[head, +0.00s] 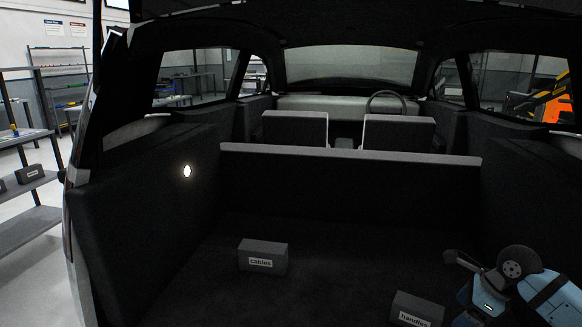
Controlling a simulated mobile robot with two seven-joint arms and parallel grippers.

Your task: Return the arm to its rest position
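My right arm, blue and black, comes in at the lower right corner, over the boot floor. A dark part at its upper left end looks like my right gripper (461,260). It is too dark and small to tell whether it is open or shut, and I see nothing held in it. My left arm and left gripper are out of view.
A dark box labelled "cables" (263,256) sits on the boot floor (330,285). A box labelled "handles" (416,310) lies at the bottom edge, close left of my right arm. A seat back (350,175) closes off the boot. Shelves (25,180) stand outside at left.

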